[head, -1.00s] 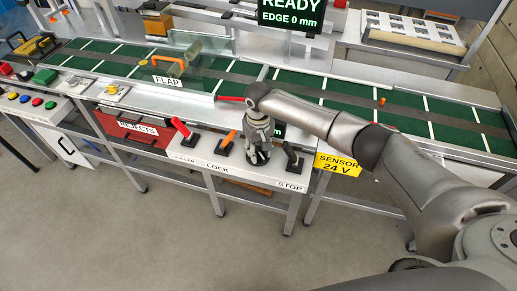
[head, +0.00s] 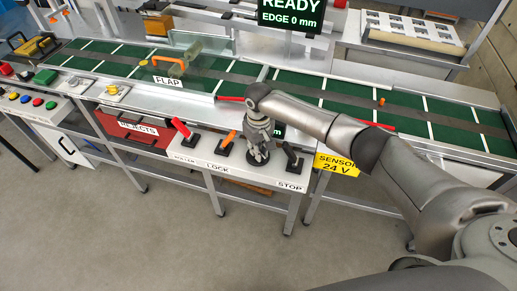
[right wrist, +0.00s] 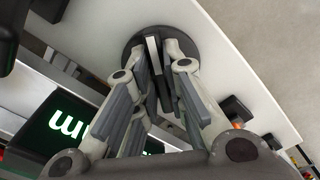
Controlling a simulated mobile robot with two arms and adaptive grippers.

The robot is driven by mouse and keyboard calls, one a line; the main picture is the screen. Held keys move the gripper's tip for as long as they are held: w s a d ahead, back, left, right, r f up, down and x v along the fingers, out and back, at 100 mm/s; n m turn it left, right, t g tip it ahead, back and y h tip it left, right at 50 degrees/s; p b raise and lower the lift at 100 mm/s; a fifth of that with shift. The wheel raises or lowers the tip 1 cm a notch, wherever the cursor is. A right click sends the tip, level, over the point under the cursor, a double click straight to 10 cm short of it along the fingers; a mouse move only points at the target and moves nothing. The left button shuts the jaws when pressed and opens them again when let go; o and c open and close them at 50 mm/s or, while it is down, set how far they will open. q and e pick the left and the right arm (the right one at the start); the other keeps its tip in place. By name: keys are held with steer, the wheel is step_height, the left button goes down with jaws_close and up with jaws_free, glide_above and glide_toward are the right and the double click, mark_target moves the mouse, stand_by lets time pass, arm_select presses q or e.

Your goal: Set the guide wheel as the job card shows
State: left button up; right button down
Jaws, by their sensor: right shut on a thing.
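My right gripper (head: 258,157) points straight down at the control panel between the orange lever and the black STOP lever. In the right wrist view its fingers (right wrist: 160,85) are closed around a light raised bar on a dark round disc, the guide wheel (right wrist: 187,42). The fingers hide much of the wheel. A screen above reads READY, EDGE 0 mm (head: 290,15). A small display (right wrist: 70,130) with green "mm" shows beside the gripper; my arm hides part of it. I cannot make out a job card. My left gripper is not in view.
The white panel (head: 213,181) carries a red lever (head: 181,128), an orange LOCK lever (head: 229,139) and a black STOP lever (head: 291,158). A green conveyor (head: 350,98) runs behind it. A red REJECTS drawer (head: 132,127) is at left. The floor in front is clear.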

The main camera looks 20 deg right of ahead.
steer(key=n+p, duration=0.1)
steer(key=n, duration=0.3)
steer(key=shift+d, duration=0.1)
steer(key=n, duration=0.5)
steer(key=shift+w+n, duration=0.15)
steer(key=shift+n, duration=0.25)
steer(key=n, duration=0.3)
steer(key=shift+w+n, duration=0.1)
steer(key=shift+n, duration=0.2)
steer(key=shift+n+b, duration=0.3)
steer(key=shift+n, duration=1.9)
steer(key=shift+w, duration=0.1)
steer(key=c, duration=1.5)
jaws_free()
step_height(320, 180, up, 12)
